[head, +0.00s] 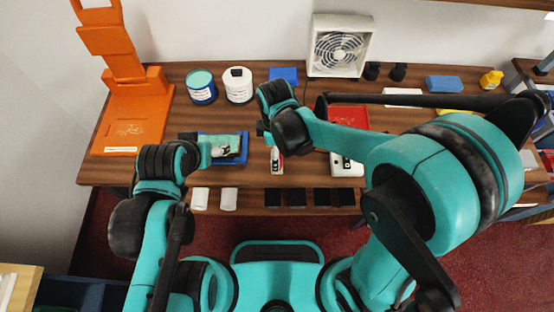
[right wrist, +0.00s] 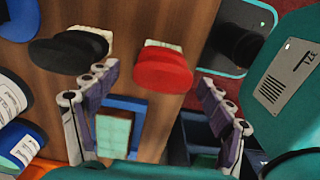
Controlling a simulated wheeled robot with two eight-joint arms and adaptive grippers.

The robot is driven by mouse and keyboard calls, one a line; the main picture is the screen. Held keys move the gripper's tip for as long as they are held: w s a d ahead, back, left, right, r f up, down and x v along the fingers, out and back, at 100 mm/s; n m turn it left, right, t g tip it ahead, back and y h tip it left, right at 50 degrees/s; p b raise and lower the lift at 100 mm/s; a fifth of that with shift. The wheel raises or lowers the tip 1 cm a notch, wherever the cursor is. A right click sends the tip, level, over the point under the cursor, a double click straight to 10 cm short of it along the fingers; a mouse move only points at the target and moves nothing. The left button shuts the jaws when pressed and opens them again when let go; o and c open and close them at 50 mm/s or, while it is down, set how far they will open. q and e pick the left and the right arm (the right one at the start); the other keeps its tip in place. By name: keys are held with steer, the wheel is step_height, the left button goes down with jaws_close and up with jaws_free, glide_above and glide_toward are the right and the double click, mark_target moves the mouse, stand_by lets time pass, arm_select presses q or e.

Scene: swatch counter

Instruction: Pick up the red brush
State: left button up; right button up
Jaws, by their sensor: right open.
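The red brush (right wrist: 164,71) shows in the right wrist view as a rounded red body with a pale, cream end. My right gripper (right wrist: 156,79) is open, with one finger on either side of the red brush in the picture. I cannot tell whether the fingers touch it. In the head view the right arm covers much of the counter, and I cannot make out the red brush there. My left gripper (head: 200,148) is over the left part of the counter, beside a blue tray (head: 243,150); its jaws are not clear.
A black brush-like object (right wrist: 68,54) lies left of the red brush in the right wrist view. On the counter stand a teal-lidded can (head: 202,90), a white can (head: 238,88), an orange stand (head: 130,120), a fan (head: 340,47) and a red tray (head: 350,117).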

steer(key=f+b, duration=0.1)
steer(key=f, duration=0.3)
steer(key=f+b, duration=0.1)
steer(key=f, duration=0.1)
steer(key=shift+s+d+f+b, duration=0.1)
steer(key=shift+d+b, duration=0.15)
steer(key=shift+b, duration=0.05)
steer(key=c, duration=1.3)
